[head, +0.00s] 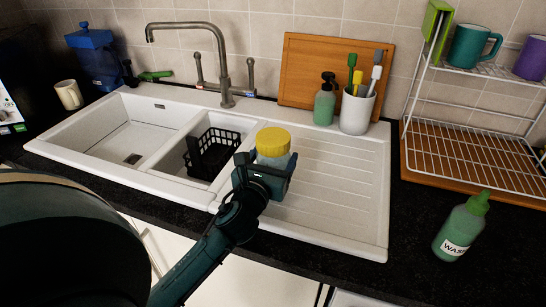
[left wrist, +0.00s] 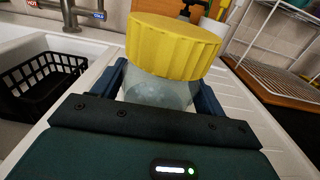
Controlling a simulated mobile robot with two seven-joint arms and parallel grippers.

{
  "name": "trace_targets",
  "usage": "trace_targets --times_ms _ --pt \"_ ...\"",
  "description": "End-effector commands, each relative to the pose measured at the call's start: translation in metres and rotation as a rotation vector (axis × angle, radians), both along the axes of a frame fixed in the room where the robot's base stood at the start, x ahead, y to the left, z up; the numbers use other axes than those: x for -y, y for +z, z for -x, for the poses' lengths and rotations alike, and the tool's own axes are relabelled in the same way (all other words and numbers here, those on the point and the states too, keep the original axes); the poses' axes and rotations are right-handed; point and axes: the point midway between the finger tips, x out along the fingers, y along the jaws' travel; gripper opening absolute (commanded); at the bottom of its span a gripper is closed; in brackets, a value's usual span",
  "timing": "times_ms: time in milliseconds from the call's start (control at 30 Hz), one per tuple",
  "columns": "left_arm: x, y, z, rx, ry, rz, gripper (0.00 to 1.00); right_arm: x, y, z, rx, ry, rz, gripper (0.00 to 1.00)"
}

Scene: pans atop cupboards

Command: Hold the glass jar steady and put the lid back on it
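The glass jar (head: 279,161) stands on the ribbed drainer of the white sink, right of the small basin. The yellow lid (head: 272,142) sits on top of the jar; I cannot tell whether it is screwed down. My left gripper (head: 266,170) is around the jar's body below the lid, one finger on each side. In the left wrist view the clear jar (left wrist: 160,92) is between the fingers, which look closed against it, and the ribbed yellow lid (left wrist: 172,45) is above them. The gripper hides the jar's lower part. My right gripper is not in view.
A black basket (head: 212,152) is in the small basin, left of the jar. Behind stand a green soap bottle (head: 324,105), a white brush pot (head: 356,112) and the tap (head: 222,60). A wire rack (head: 470,155) and a green wash bottle (head: 461,230) are right. The drainer right of the jar is clear.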

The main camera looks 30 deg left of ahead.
Motion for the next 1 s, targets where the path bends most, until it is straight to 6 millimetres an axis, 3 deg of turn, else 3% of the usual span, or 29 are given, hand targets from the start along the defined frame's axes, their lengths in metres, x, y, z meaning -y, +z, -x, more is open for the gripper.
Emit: trace_targets --times_ms 200,500,667,1000 --pt "0.000 0.000 0.000 0.000 0.000 0.000 0.89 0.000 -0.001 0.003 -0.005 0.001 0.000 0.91" --pt "0.000 0.005 0.001 0.001 0.000 0.001 0.89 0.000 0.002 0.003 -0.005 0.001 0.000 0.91" --pt "0.006 0.002 0.025 -0.003 -0.001 0.001 0.89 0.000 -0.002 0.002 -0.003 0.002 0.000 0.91" --pt "0.023 0.001 0.094 -0.002 0.000 0.003 0.89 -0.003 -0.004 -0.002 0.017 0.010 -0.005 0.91"
